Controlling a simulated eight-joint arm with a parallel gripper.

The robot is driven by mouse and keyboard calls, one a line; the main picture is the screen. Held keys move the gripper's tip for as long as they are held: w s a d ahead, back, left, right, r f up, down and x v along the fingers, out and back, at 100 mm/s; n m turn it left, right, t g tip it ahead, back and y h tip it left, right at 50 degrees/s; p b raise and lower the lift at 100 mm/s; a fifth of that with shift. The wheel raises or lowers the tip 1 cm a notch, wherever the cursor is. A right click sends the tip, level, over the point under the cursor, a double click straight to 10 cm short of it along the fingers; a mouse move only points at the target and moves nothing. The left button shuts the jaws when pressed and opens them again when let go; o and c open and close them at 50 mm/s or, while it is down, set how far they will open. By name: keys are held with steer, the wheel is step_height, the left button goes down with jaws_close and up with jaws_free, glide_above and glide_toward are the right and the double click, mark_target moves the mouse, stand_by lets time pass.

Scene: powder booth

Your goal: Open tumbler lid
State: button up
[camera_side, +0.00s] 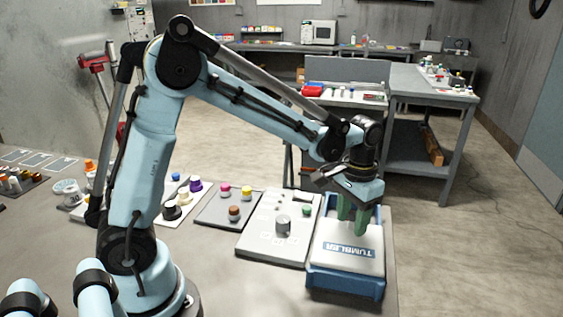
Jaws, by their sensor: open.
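The tumbler (345,284) is a blue box at the front right of the table, under a pale lid (333,262) with a dark blue "TUMBLER" label. The lid looks closed. My gripper (354,226) points down over the back part of the lid with its green fingers. The fingers are open, with nothing seen between them. The fingertips are very near the lid top; I cannot tell if they touch it. My gripper and wrist hide the lid's back edge.
A white panel (263,250) with a metal cup (282,225) and a green-capped jar (306,210) lies left of the tumbler. A grey tray (212,213) with small coloured jars is farther left. Bare table (235,285) is free in front. A grey workbench (432,82) stands behind.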

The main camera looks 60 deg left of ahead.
step_height(320, 180, up, 12)
stand_by(0.6)
steer(key=s+a+f+t, duration=0.1)
steer(key=s+f+t, duration=0.1)
steer(key=s, duration=0.4)
steer(key=s+a+f+t, duration=0.1)
steer(key=s+f+t, duration=0.2)
steer(key=s+t, duration=0.2)
steer(key=shift+s+a, duration=0.3)
steer(key=shift+s, duration=0.35)
stand_by(1.1)
